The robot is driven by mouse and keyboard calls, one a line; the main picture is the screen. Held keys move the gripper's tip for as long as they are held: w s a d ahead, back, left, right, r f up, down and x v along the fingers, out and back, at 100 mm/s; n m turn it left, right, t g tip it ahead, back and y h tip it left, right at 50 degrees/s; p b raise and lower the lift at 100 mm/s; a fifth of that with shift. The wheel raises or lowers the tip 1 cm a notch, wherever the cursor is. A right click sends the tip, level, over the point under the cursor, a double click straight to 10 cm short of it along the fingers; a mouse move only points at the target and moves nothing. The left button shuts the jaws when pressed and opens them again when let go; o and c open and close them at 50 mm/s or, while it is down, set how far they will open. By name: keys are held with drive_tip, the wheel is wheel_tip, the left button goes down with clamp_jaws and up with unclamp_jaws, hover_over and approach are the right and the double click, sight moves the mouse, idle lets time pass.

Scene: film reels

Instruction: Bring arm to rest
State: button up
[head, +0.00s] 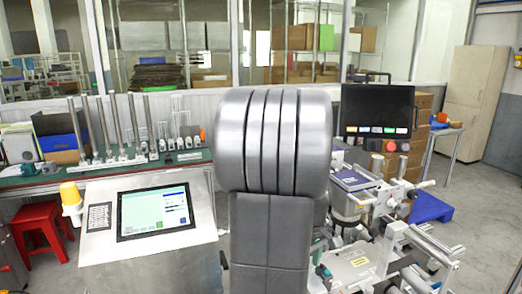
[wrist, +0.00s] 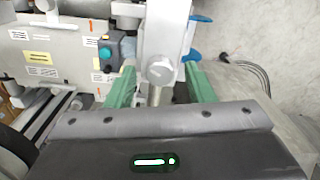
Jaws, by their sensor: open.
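My gripper (wrist: 160,78) shows in the wrist view with its two green fingers apart. A metal bar with a round bolt head (wrist: 160,70) shows between and beyond the fingers. I cannot tell how far it is from them, and I see nothing clearly held. In the head view my grey arm stands upright in the middle and hides what is behind it. My gripper cannot be made out in that view.
A silver machine with rollers (head: 390,232) stands close on the right, below a black monitor (head: 377,110). A touchscreen console (head: 155,211) with a yellow lamp (head: 71,194) is left of my arm. A red stool (head: 43,222) stands far left. Open floor shows at right.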

drive_tip(key=n, duration=0.4)
drive_tip(key=shift+n, duration=2.7)
